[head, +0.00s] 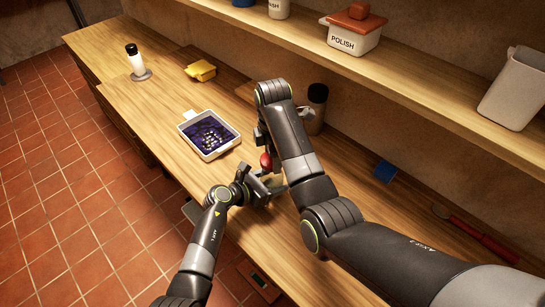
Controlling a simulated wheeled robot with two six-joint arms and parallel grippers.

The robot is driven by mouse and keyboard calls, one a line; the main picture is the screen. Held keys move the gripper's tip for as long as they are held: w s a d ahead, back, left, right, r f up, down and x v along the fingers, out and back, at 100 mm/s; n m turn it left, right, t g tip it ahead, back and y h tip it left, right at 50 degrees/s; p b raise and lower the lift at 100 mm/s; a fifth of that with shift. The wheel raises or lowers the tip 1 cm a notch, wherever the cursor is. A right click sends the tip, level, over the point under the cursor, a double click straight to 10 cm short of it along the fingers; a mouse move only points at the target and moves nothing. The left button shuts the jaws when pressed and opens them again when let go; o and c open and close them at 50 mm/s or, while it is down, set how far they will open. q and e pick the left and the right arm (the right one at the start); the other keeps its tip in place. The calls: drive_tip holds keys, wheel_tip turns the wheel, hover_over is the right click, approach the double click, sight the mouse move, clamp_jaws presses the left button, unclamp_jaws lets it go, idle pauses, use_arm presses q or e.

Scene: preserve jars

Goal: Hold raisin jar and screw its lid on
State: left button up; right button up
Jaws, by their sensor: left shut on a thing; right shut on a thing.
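The raisin jar (277,183) is mostly hidden between my two grippers over the wooden counter; only a pale bit of it shows. My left gripper (262,187) comes from the front and is shut on the jar. A red lid (266,161) shows just above the jar, below my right wrist. My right gripper (265,148) reaches down from above and is shut on the lid. My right arm covers much of this spot, so I cannot tell whether the lid touches the jar's rim.
A white tray (221,151) with dark purple contents lies left of the grippers. A dark-topped jar (316,108) stands close behind my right arm. A blue block (384,172) and a red-handled tool (483,239) lie to the right. A shelf (420,108) overhangs the back.

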sight(272, 180)
drive_tip(key=shift+f, duration=0.6)
drive_tip(key=shift+f, duration=0.85)
drive_tip(key=shift+f, duration=0.55)
use_arm(q)
clamp_jaws()
use_arm(e)
drive_tip(key=m, duration=1.3)
drive_tip(key=shift+s+m, duration=0.1)
drive_tip(key=shift+m, duration=0.2)
drive_tip(key=shift+a, duration=0.1)
drive_tip(key=o, duration=0.9)
drive_tip(key=shift+s, duration=0.1)
